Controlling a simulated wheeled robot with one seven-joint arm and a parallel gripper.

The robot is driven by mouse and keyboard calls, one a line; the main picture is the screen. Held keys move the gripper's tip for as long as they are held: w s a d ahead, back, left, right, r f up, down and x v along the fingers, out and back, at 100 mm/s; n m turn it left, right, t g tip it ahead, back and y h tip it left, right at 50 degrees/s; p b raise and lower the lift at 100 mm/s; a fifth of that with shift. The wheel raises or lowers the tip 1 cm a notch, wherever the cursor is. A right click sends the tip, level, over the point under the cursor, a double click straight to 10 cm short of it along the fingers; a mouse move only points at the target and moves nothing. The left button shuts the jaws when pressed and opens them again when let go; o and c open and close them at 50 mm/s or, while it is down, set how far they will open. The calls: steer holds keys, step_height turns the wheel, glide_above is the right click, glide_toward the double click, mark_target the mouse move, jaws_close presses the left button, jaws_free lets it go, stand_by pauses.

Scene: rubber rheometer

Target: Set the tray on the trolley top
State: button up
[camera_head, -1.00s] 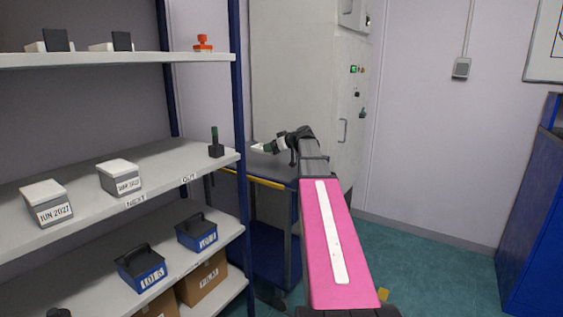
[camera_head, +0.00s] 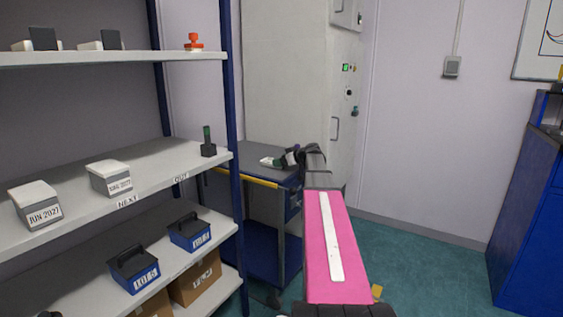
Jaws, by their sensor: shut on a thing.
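The trolley (camera_head: 252,164) stands between the shelf rack and the tall pale cabinet. It has a grey top, a yellow front bar and a blue lower deck. My gripper (camera_head: 280,160) is over the right part of the trolley top, pointing left, at the end of my pink arm. Two blue handled trays, one (camera_head: 189,233) to the right of the other (camera_head: 134,270), sit on the lower shelf.
The shelf rack (camera_head: 234,120) has a blue post close to the trolley's left side. Grey boxes (camera_head: 110,178) and a dark green-topped item (camera_head: 208,143) stand on its middle shelf. The cabinet (camera_head: 285,80) rises behind the trolley. Floor (camera_head: 410,262) is clear at right.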

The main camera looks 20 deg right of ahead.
steer(key=o, duration=1)
steer(key=shift+r, duration=0.1)
steer(key=v, duration=1.2)
